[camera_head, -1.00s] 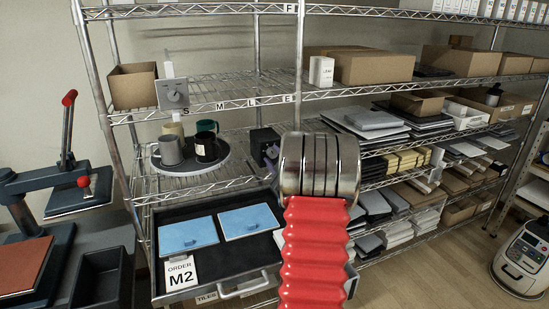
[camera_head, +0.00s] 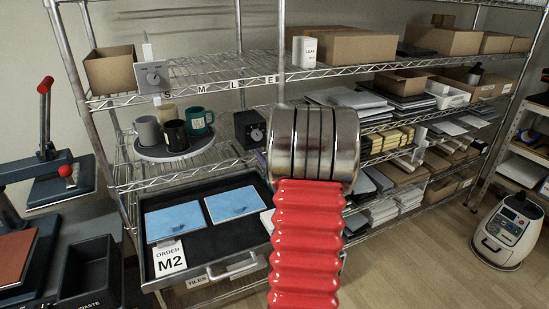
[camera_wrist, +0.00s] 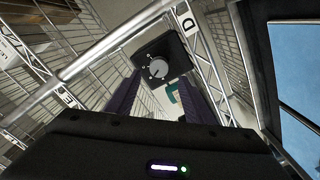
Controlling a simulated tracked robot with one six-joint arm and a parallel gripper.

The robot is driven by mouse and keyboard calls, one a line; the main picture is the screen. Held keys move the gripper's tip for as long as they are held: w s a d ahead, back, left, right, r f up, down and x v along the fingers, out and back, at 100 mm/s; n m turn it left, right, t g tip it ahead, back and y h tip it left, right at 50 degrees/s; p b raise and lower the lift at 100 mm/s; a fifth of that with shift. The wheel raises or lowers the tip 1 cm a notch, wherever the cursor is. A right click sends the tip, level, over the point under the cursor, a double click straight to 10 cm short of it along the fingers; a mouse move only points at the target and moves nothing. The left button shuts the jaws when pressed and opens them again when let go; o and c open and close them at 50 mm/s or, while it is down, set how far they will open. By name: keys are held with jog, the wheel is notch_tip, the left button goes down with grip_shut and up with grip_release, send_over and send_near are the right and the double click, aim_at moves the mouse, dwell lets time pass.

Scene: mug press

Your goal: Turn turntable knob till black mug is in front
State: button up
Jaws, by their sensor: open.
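The round grey turntable (camera_head: 150,154) stands on the middle shelf and carries several mugs. The black mug (camera_head: 176,135) is at its front middle. The grey mug (camera_head: 148,132) is at the left, the green mug (camera_head: 199,122) at the right, and a cream mug (camera_head: 166,114) behind. A black box with a dial knob (camera_head: 256,134) sits right of the turntable. In the wrist view its silver knob (camera_wrist: 157,69) faces me, between the purple fingers of my open gripper (camera_wrist: 160,76). No contact is evident. My arm hides the gripper in the head view.
Below is a pulled-out tray (camera_head: 205,242) with blue tiles and an order card M2 (camera_head: 170,259). A press (camera_head: 45,160) stands at left and a white wheeled robot (camera_head: 507,236) at right.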

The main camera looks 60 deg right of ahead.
jog(key=v, duration=0.7)
jog(key=shift+s+a, duration=0.2)
jog(key=shift+s, duration=0.1)
